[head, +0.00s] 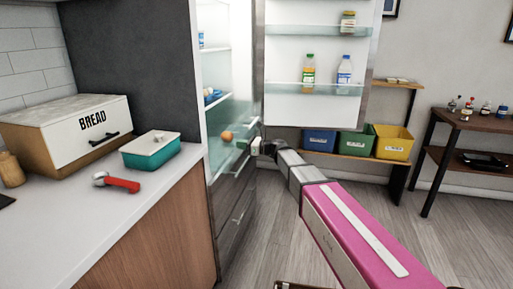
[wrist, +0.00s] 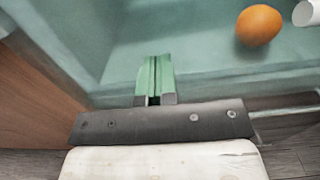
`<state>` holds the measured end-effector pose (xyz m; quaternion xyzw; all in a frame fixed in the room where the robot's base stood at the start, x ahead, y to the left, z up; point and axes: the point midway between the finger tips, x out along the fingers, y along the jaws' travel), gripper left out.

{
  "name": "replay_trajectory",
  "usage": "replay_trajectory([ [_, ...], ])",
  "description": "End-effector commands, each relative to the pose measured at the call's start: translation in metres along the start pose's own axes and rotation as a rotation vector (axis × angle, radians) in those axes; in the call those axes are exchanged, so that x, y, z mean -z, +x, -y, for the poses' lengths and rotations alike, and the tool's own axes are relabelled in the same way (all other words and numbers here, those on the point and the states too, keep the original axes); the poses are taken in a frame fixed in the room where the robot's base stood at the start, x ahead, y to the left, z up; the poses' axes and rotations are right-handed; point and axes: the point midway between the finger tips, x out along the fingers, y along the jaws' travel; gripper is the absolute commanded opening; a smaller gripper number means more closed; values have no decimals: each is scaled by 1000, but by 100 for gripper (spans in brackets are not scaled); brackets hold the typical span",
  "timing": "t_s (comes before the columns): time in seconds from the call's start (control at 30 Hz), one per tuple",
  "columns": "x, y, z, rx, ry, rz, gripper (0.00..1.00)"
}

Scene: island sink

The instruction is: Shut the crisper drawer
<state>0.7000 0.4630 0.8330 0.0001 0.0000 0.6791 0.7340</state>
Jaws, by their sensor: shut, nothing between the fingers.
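The crisper drawer (head: 222,156) is a teal, see-through bin low in the open fridge (head: 230,75), above dark lower fronts. An orange (head: 227,136) lies in it. In the wrist view the drawer (wrist: 200,50) fills the upper part, with the orange (wrist: 258,25) at upper right. My gripper (head: 245,145) is at the drawer's front, with its green fingers together and empty. In the wrist view the fingertips (wrist: 155,62) overlap the drawer's front; I cannot tell if they touch it. How far out the drawer stands is hard to tell.
The fridge door (head: 318,105) stands open at right, with bottles on its shelves. The counter at left holds a bread box (head: 70,135), a teal dish (head: 150,152) and a red-handled tool (head: 117,183). Coloured bins (head: 356,145) stand behind. The floor at right is clear.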

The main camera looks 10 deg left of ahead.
Motion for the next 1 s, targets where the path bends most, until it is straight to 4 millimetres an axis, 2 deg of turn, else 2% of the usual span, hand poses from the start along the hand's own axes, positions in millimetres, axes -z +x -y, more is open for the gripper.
replay_trajectory([
  [0.03,0,17,2,-2,0,0,0],
  [0.1,0,37,2,-2,0,0,0],
  [0.5,0,142,2,-2,0,0,0],
  [0.7,0,177,2,-1,0,0,0],
  [1.0,0,200,1,1,0,0,0],
])
